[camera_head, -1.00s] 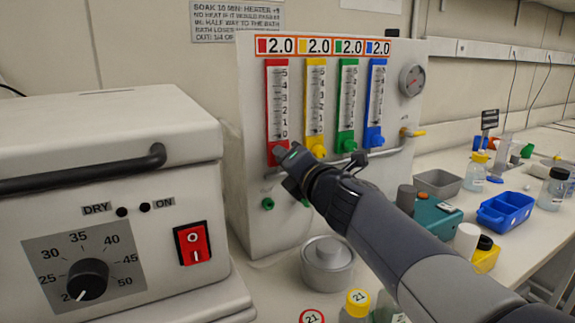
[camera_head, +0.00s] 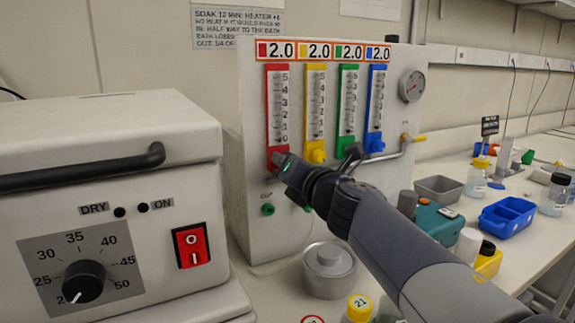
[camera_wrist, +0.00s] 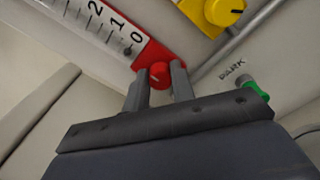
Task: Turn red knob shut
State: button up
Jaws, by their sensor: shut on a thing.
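The red knob (camera_wrist: 159,74) sits at the bottom of the red flow tube (camera_head: 278,105), the leftmost on the white panel. In the wrist view my gripper (camera_wrist: 160,80) has one finger on each side of the knob and is shut on it. A pale line shows on the knob's face. In the head view my gripper (camera_head: 282,164) reaches the base of the red tube and hides most of the knob. The red tube's scale runs from 5 at the top to 0, and a dark ball rests near the 0 mark in the wrist view (camera_wrist: 127,50).
The yellow knob (camera_wrist: 224,11) is close to the right of the red one. A metal rail (camera_head: 385,154) crosses the panel beside my gripper. A green fitting (camera_wrist: 257,88) sits below. A white heater box (camera_head: 110,200) stands left, and a lidded pot (camera_head: 328,270) is below.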

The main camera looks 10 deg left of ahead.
jog(key=o, duration=1)
jog(key=shift+s+d, duration=0.1)
jog(key=p+v, duration=0.1)
jog(key=v, duration=0.9)
jog(key=shift+s+d, duration=0.15)
jog(key=shift+s, duration=0.1)
jog(key=shift+w, duration=0.1)
jog(key=x, duration=1)
jog(key=shift+w+a+b, duration=0.25)
jog(key=shift+b, duration=0.2)
jog(key=shift+s+d, duration=0.1)
